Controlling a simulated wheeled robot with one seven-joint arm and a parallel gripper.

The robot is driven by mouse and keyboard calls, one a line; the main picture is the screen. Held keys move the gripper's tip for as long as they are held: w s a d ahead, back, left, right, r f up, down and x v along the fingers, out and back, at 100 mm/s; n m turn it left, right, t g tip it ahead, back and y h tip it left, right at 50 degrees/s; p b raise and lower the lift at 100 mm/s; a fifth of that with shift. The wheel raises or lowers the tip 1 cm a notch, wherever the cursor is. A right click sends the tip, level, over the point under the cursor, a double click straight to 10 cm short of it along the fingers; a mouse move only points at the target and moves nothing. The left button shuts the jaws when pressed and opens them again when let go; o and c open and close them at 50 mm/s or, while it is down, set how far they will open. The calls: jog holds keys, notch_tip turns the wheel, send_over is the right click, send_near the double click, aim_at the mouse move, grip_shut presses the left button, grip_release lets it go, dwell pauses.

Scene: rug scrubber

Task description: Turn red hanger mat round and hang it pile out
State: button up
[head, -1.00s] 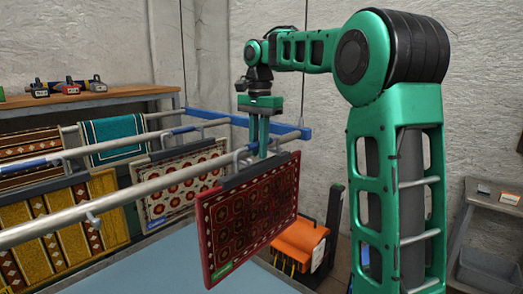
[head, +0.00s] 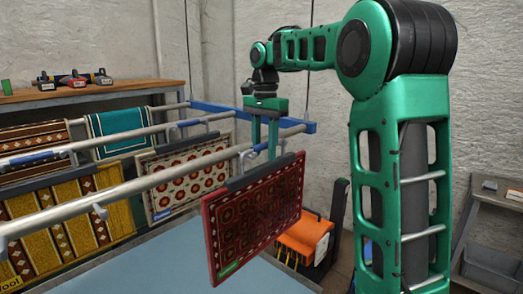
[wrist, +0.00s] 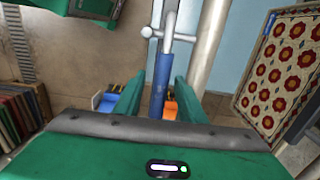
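The red hanger mat (head: 255,215) hangs from a dark hanger bar in front of the near rail (head: 150,180). Its patterned dark-red face and a green label at the lower left corner show in the head view; its other face is hidden. My gripper (head: 266,152) points down at the hanger's top, its two fingers closed about the hanger's middle. A pale hook (head: 245,157) shows beside the fingers at the rail; I cannot tell whether it bears on it. In the wrist view a blue sleeve (wrist: 161,85) lies between the fingers, and the red mat is not seen.
A cream mat with red flowers (head: 185,178) hangs close behind, also in the wrist view (wrist: 280,70). Yellow (head: 65,225), brown and teal (head: 118,130) mats hang left. A blue end beam (head: 250,117) closes the rails. An orange box (head: 305,238) stands behind the red mat.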

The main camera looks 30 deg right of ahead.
dwell(0.3)
jog(key=shift+w+r, duration=0.2)
jog(key=shift+r, duration=5.15)
jog(key=s+d+f+n, duration=0.2)
jog(key=s+f+n, duration=0.1)
jog(key=s+f, duration=1.1)
jog(key=s+d+f+n, duration=0.2)
jog(key=s+f+n, duration=0.2)
jog(key=s+f, duration=1.1)
jog(key=s, duration=0.5)
jog(key=shift+s+d+n, duration=0.15)
jog(key=shift+s+n, duration=0.15)
jog(key=shift+s, duration=0.1)
jog(key=shift+w+f, duration=0.3)
jog(key=shift+w, duration=0.3)
